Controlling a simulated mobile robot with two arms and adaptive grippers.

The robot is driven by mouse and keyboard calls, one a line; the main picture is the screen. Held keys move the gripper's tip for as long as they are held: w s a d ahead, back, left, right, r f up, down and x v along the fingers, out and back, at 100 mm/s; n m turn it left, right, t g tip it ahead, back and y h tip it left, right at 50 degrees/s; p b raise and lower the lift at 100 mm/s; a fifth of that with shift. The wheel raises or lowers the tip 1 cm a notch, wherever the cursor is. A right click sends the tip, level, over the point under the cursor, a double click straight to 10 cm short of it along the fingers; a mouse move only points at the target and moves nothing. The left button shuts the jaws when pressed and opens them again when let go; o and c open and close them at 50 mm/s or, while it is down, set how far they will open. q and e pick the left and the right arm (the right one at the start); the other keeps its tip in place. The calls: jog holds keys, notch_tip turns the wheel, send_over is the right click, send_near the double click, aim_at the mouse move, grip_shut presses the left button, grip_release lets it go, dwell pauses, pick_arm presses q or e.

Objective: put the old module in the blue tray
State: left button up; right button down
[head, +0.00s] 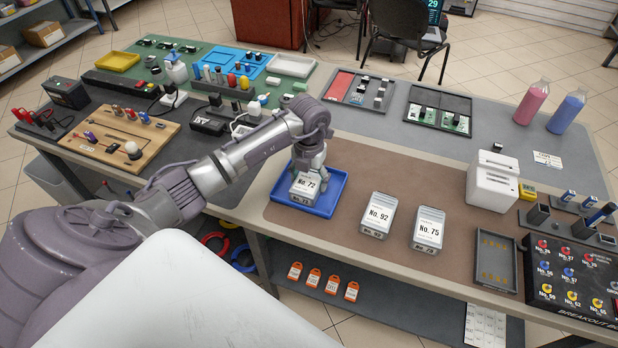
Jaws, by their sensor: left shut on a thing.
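The blue tray (324,207) lies on the brown mat near the front edge of the table. A grey module with a white label reading No. 72 (303,190) is within the tray's outline, at its left side. My left gripper (309,172) reaches down over the tray and is shut on this module at its far end. I cannot tell whether the module rests on the tray floor or is slightly raised. Two similar modules, No. 92 (377,215) and No. 75 (428,229), stand on the mat right of the tray. My right gripper is out of view.
Pink (531,103) and blue (566,112) bottles stand at the back right. The mat behind the modules is clear.

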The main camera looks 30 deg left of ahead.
aim_at(309, 179)
pick_arm(q)
jog(key=o, duration=1.1)
jog(key=shift+f, duration=0.15)
jog(key=o, duration=0.4)
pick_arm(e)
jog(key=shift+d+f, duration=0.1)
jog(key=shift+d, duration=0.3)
pick_arm(q)
jog(key=shift+r, duration=0.2)
notch_tip(309, 179, up, 12)
jog(key=shift+r+b, duration=0.1)
jog(key=shift+b, duration=0.9)
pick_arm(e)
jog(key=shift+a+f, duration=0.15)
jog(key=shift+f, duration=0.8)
